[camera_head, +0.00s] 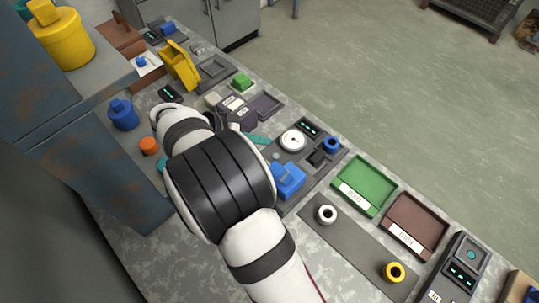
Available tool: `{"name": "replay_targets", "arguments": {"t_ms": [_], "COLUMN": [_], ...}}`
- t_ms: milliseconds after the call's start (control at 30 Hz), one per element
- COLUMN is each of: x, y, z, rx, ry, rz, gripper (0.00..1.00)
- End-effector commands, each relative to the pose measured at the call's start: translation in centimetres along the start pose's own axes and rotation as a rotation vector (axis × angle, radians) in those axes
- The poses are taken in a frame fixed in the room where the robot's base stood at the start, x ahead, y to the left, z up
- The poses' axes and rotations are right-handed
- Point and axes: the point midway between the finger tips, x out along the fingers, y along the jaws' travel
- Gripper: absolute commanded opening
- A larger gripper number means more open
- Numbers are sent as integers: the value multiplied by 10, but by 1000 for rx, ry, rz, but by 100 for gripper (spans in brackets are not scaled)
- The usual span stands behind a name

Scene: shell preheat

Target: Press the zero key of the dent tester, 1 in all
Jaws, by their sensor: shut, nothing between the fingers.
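No label I can read names the dent tester. A dark grey fixture holds a round white dial gauge (292,140), a small lit display (309,128), a blue round part (331,145), a black block (317,158) and a blue clamp-like part (288,180). It may be the dent tester, but I cannot tell. No zero key can be made out. My arm (220,185) crosses the middle of the bench, left of this fixture. My gripper's fingers are hidden behind my arm.
Green (365,183) and brown (415,225) trays line the right edge. A grey mat holds white (326,214) and yellow (394,272) rings. A device with a lit display (461,275) stands lower right. A blue-grey shelf (85,150) blocks the left. Teal parts show beside my arm.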

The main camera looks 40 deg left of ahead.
Motion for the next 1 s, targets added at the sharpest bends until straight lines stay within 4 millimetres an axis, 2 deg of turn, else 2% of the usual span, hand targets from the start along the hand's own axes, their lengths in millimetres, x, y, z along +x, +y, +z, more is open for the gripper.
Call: {"name": "replay_targets", "arguments": {"t_ms": [367,800,1000], "x": [3,46,59], "y": [-2,-32,-42], "z": [2,34,42], "rx": [0,-1,0], "ry": [-1,-2,-1], "rz": [0,1,1], "gripper": [0,0,0]}}
